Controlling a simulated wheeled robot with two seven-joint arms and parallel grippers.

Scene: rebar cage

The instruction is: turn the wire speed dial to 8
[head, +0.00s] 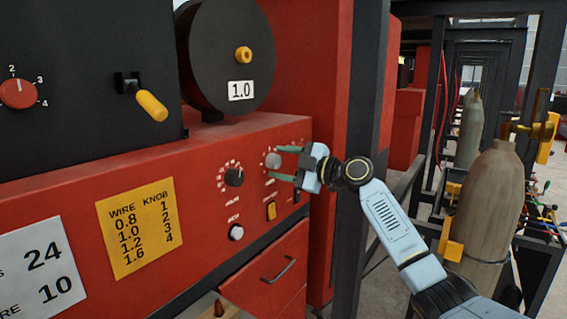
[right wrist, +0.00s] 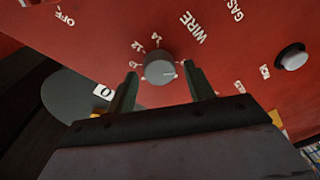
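The wire speed dial is a round grey knob (head: 272,160) on the red panel, partly behind my right gripper in the head view. It also shows in the right wrist view (right wrist: 159,66), with white numbers around it and the word WIRE beside it. A small light mark shows on its face, but I cannot read its setting. My right gripper (head: 279,163) is open at the panel. In the right wrist view its fingertips (right wrist: 160,71) stand on either side of the dial, with a gap visible around it. My left gripper is not in view.
A black knob (head: 234,177) sits left of the dial, with a white button (head: 236,232) and an orange switch (head: 271,211) below. A drawer (head: 272,272) is lower down. A dark post (head: 362,120) and gas cylinders (head: 484,200) stand to the right.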

